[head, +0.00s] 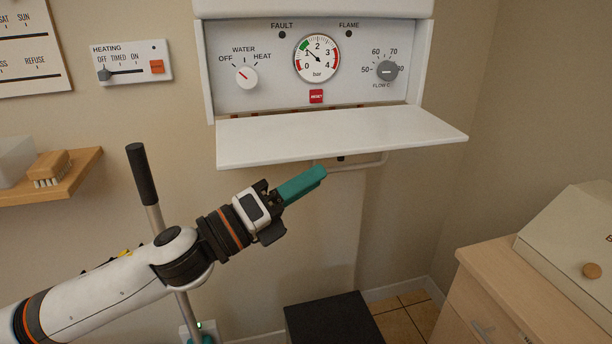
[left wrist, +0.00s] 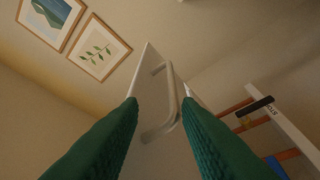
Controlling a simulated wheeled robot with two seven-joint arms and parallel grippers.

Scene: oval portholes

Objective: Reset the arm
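My left gripper (head: 318,175) is in the middle of the head view, below the lowered white flap (head: 335,136) of the boiler panel. It points up and to the right. In the left wrist view its two green fingers (left wrist: 158,115) stand apart with nothing held between them. The flap's handle (left wrist: 160,100) shows between and beyond the fingers; I cannot tell the exact gap to it. The handle also shows under the flap in the head view (head: 352,164). My right gripper is not in view.
The boiler panel has a water knob (head: 246,77), a gauge (head: 317,57), a flow knob (head: 386,71) and a red reset button (head: 316,96). A shelf (head: 85,168) with a brush (head: 50,168) is left. A cabinet (head: 520,290) stands right, a dark box (head: 333,318) below.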

